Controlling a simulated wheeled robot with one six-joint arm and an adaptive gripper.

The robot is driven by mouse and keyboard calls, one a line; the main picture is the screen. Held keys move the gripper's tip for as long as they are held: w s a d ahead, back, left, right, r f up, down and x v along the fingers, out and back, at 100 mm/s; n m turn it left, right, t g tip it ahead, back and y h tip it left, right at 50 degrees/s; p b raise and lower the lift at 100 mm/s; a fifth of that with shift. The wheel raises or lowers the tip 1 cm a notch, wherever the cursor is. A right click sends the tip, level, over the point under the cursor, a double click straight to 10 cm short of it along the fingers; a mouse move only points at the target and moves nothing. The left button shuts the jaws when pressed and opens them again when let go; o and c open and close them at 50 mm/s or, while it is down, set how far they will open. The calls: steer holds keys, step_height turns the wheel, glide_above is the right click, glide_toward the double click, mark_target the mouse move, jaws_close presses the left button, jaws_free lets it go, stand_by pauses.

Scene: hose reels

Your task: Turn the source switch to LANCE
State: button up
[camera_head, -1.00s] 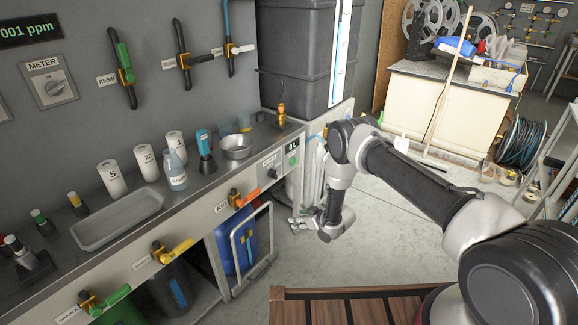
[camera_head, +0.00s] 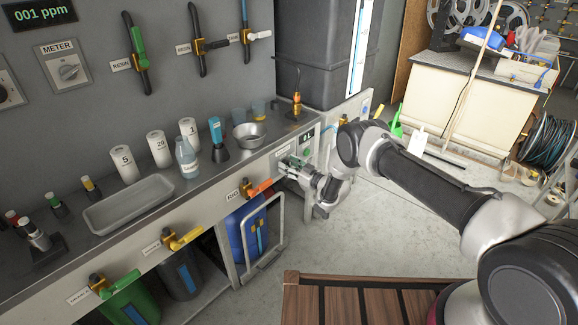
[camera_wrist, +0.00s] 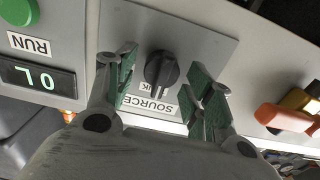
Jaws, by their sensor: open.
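The source switch (camera_wrist: 161,70) is a dark round knob on a grey plate marked SOURCE in the wrist view. A second label on the plate is mostly hidden by the knob and my gripper, with only a letter or so readable. My gripper (camera_wrist: 165,85) is open, with one green-padded finger on each side of the knob and visible gaps between. I cannot tell whether the fingertips reach past the knob's face. In the head view my gripper (camera_head: 287,170) is at the bench's front panel and hides the switch.
A green RUN button (camera_wrist: 18,12) and a display reading "0 L" upside down (camera_wrist: 38,78) are beside the switch plate. An orange-handled valve (camera_head: 259,188) sits on the panel to the left. A metal bowl (camera_head: 249,135) stands on the bench above.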

steer(key=shift+w+a, duration=0.1)
steer(key=c, duration=1)
steer(key=shift+o, duration=0.2)
steer(key=shift+m, duration=0.3)
steer(key=m, duration=0.6)
steer(key=shift+w, duration=0.15)
steer(key=m, duration=0.3)
steer(key=shift+f+m, duration=0.1)
steer(key=shift+m, duration=0.3)
steer(key=shift+w+d+f+m, duration=0.1)
steer(key=shift+d+m, duration=0.1)
steer(key=shift+m, duration=1.5)
